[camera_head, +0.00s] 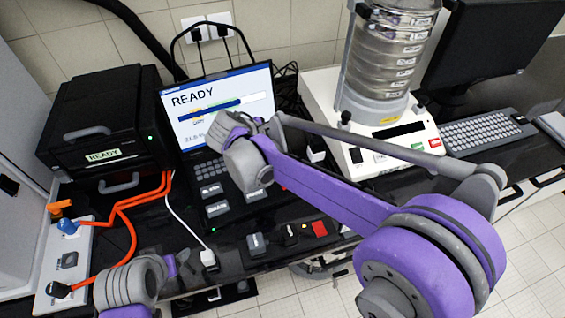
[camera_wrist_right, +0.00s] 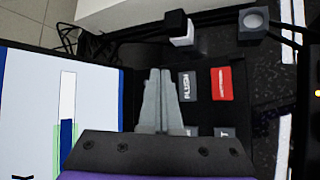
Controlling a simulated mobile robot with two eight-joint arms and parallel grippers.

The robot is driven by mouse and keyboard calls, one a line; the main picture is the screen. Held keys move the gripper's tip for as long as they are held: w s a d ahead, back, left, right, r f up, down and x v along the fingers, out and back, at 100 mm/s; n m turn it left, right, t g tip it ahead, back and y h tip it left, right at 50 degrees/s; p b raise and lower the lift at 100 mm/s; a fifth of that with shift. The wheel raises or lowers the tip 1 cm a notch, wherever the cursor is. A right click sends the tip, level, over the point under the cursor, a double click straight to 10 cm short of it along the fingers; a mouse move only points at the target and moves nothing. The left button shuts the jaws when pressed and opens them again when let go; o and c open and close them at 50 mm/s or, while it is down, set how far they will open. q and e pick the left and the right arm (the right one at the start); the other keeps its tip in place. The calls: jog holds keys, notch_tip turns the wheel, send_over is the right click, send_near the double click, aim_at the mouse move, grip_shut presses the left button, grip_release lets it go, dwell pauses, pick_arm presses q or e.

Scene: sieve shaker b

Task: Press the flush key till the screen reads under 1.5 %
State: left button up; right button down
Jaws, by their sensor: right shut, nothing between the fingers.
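The screen (camera_head: 222,103) reads READY above a partly blue bar. A number at its lower left is blurred and partly covered by my right arm. The screen also shows at the left of the right wrist view (camera_wrist_right: 22,120). My right wrist hides these fingers in the head view.
A black printer-like box (camera_head: 100,125) stands left of the screen. A sieve stack (camera_head: 383,60) on a white base (camera_head: 330,90) stands right, with a keyboard (camera_head: 485,132) beyond. Orange cables (camera_head: 130,215) and a white cable (camera_head: 180,212) cross the left bench.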

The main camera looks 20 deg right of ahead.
aim_at(184, 275)
pick_arm(q)
jog(key=shift+d+f, duration=0.1)
jog(key=shift+f, duration=0.1)
jog(key=shift+g, duration=0.4)
jog(key=s+f+b, duration=0.1)
jog(key=f, duration=0.1)
jog(key=s+f+b, duration=0.1)
jog(key=f, duration=0.1)
jog(key=f+b, duration=0.1)
jog(key=b, duration=0.1)
jog(key=shift+s+f, duration=0.4)
pick_arm(e)
notch_tip(184, 275, down, 9)
jog(key=shift+d+r, duration=0.1)
jog(key=shift+w, duration=0.1)
pick_arm(q)
jog(key=shift+w, duration=0.15)
dwell(0.6)
jog(key=shift+s+f+b, duration=0.25)
jog(key=shift+f+b, duration=0.15)
pick_arm(e)
jog(key=shift+f, duration=0.45)
